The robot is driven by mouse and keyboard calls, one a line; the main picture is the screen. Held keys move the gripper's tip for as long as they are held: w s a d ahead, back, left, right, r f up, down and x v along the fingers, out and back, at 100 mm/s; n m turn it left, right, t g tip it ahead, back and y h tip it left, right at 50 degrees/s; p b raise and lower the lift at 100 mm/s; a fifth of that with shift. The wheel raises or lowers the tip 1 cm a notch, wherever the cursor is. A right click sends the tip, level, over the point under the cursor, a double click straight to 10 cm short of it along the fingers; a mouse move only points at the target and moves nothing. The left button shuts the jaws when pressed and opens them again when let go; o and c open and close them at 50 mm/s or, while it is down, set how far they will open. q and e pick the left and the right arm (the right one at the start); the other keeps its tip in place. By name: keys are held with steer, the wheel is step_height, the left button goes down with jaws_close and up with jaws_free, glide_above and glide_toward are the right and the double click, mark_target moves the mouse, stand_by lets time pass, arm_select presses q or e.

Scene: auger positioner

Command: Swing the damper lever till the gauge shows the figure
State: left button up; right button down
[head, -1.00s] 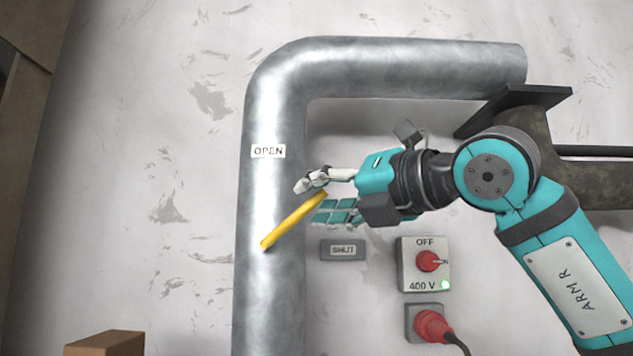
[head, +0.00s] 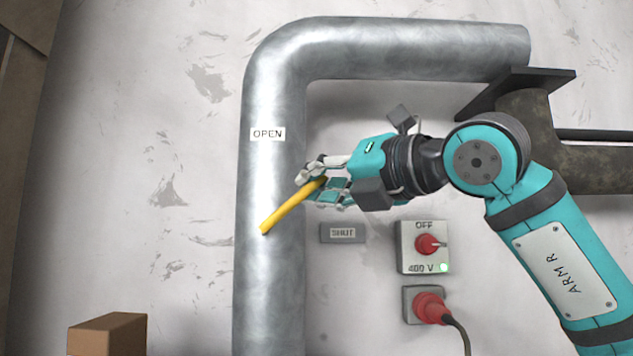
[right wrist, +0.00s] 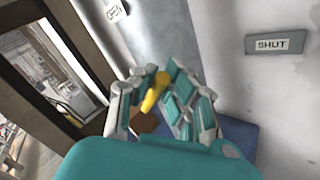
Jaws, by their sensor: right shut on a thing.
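The yellow damper lever (head: 287,209) is pivoted on the grey metal pipe (head: 270,300) and slants up to the right from its pivot. My right gripper (head: 318,184) is shut on the lever's upper free end. In the right wrist view the lever (right wrist: 154,93) shows between the fingers of the gripper (right wrist: 156,98). An OPEN label (head: 267,134) is on the pipe above the lever, and a SHUT plate (head: 342,233) is on the wall to the lower right. I see no gauge in these views. My left gripper is not in view.
A switch box (head: 423,247) marked OFF and 400 V, with a red knob and green light, is on the wall below my right arm. A red plug with a cable (head: 430,307) is under it. A brown box (head: 107,335) stands at the lower left.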

steer(key=shift+a+r, duration=0.1)
steer(key=shift+r, duration=0.05)
stand_by(0.3)
steer(key=c, duration=1.3)
jaws_free()
steer(key=shift+c, duration=0.2)
steer(key=v, duration=1.2)
steer(key=shift+r, duration=0.2)
